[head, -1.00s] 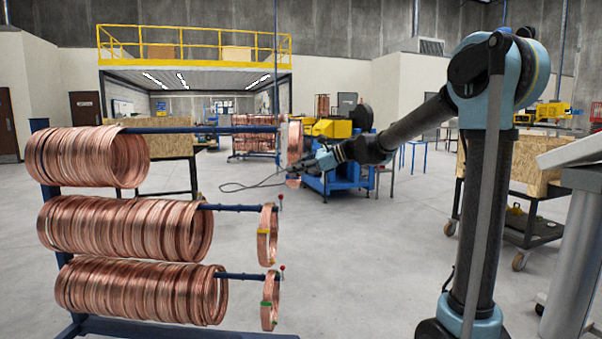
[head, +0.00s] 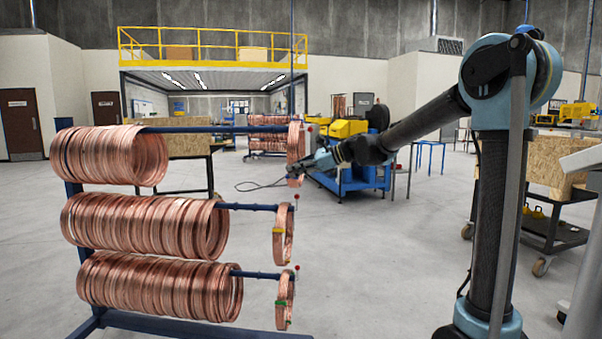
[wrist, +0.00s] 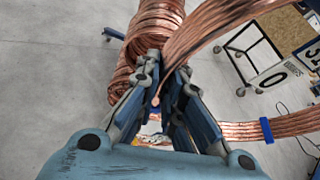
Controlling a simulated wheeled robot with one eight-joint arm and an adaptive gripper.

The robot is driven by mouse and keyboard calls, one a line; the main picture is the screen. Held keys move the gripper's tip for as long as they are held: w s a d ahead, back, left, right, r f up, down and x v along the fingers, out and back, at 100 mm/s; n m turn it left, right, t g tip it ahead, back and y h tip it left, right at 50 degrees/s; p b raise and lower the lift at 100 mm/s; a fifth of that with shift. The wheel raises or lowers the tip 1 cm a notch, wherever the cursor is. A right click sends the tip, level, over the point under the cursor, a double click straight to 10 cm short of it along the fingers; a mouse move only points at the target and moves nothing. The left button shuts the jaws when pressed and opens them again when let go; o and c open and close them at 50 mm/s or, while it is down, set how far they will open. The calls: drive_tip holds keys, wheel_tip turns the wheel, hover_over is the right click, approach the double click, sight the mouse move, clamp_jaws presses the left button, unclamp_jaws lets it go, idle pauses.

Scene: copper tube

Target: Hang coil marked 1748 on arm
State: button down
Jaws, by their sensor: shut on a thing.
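A copper coil (head: 295,152) hangs at the right end of the rack's top blue arm (head: 215,129). My gripper (head: 310,163) is shut on its lower right side. In the wrist view the fingers (wrist: 165,90) close on the copper, and the held coil (wrist: 225,35) curves to the right with a blue band on it. The arm's end overlaps the coil's upper part in the head view; I cannot tell for sure whether it passes through the ring. The number 1748 is not readable.
Packed coils (head: 108,155) fill the left of the top arm. Two lower arms also carry packed coils, with single banded coils (head: 283,232) at their red-knobbed ends. A blue machine (head: 350,170) and a wooden crate (head: 560,165) on a cart stand behind. Floor between is open.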

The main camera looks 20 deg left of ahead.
drive_tip(key=shift+s+x, duration=0.2)
drive_tip(key=shift+x, duration=1.25)
drive_tip(key=shift+s+x, duration=0.15)
drive_tip(key=shift+x, duration=1.3)
drive_tip(key=shift+a+r, duration=0.1)
drive_tip(key=shift+r, duration=0.1)
